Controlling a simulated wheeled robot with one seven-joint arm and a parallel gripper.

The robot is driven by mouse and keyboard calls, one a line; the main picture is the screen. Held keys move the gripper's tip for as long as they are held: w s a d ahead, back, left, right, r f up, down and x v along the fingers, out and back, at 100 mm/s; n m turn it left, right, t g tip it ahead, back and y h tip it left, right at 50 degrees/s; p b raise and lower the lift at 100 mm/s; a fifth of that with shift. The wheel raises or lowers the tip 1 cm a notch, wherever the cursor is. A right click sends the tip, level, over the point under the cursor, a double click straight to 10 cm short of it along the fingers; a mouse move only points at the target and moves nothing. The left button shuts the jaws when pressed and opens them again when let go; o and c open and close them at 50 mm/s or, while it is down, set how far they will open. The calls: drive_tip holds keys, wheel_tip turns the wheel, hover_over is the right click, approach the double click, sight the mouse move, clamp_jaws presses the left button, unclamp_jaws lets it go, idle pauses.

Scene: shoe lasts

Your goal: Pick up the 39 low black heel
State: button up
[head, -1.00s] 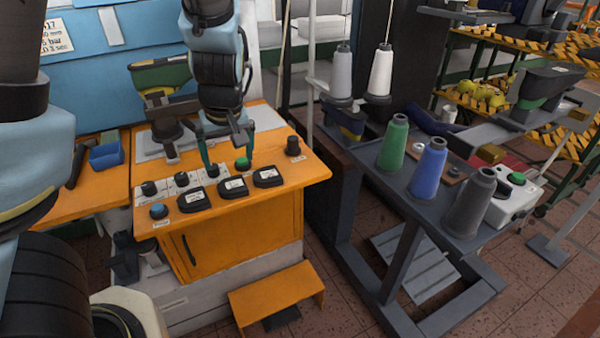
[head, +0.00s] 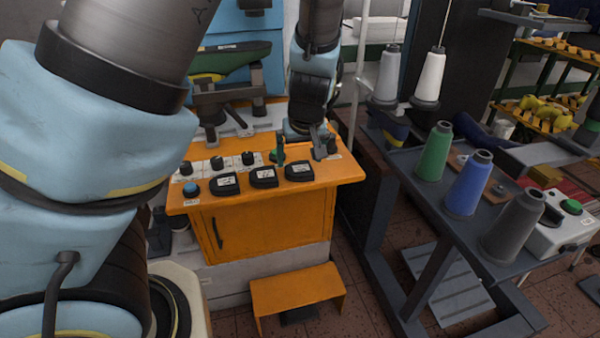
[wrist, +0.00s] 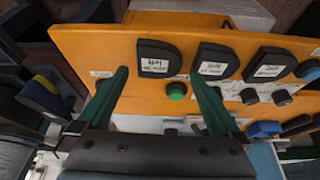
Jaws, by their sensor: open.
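Three black heels with white labels lie in a row on the orange bench top (head: 345,172): a left one (head: 224,184), a middle one (head: 263,177) and a right one (head: 299,171). In the wrist view, turned around, these are the right (wrist: 272,62), middle (wrist: 215,60) and left (wrist: 157,58) heels. The labels are too small or inverted to tell which is the 39 low. My gripper (head: 300,155) is open and empty, above the bench behind the right heel. In the wrist view its green fingertips (wrist: 158,75) point toward either side of that heel, apart from it.
A green button (wrist: 176,90) lies between my fingers in the wrist view. Thread cones (head: 468,184) stand on the right-hand table. The bench front strip is clear.

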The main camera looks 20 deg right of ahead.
sight(299, 169)
drive_tip(key=shift+x, duration=2.25)
drive_tip(key=shift+s, duration=0.15)
drive_tip(key=shift+c, duration=0.2)
drive_tip(key=c, duration=1.1)
